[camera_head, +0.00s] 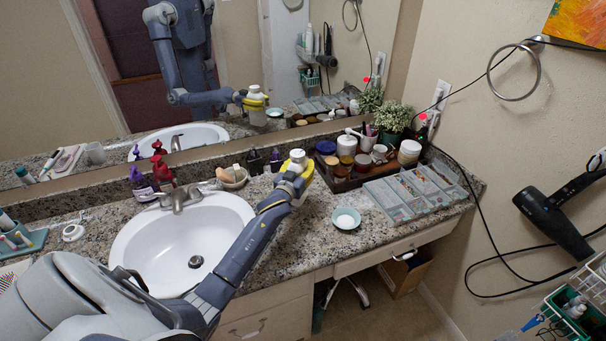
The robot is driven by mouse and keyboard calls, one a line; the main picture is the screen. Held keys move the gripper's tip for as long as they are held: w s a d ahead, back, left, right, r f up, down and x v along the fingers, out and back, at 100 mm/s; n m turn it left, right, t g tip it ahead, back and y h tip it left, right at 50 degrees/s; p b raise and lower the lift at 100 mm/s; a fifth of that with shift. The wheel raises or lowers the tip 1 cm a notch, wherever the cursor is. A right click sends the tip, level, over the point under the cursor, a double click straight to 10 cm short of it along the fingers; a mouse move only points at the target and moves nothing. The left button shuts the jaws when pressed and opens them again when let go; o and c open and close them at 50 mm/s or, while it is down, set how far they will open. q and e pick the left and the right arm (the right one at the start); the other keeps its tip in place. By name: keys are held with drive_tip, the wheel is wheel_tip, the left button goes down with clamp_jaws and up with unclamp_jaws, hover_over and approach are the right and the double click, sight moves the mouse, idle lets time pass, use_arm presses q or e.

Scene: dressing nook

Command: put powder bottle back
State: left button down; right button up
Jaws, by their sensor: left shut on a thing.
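My left gripper (296,169) is at the far side of the counter, right of the sink. It is shut on the powder bottle (297,155), whose white top shows with yellow around it. Its lower part is hidden by my gripper, and I cannot tell whether it touches the counter. The mirror also shows the gripper with the bottle. A dark tray (345,184) full of jars stands just to the right of the gripper. My right gripper is not in view.
The sink (188,242) lies left of my forearm. A clear divided organizer (397,213) and a small pale dish (346,218) are to the right. Dark bottles (255,162) stand left of the gripper. A hair dryer (556,215) hangs on the right wall.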

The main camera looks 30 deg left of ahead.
use_arm(q)
drive_tip(key=shift+f, duration=2)
drive_tip(key=c, duration=1)
unclamp_jaws()
drive_tip(key=shift+o, duration=0.2)
drive_tip(key=s+d, duration=0.2)
drive_tip(key=s, duration=1)
drive_tip(key=shift+d, duration=0.15)
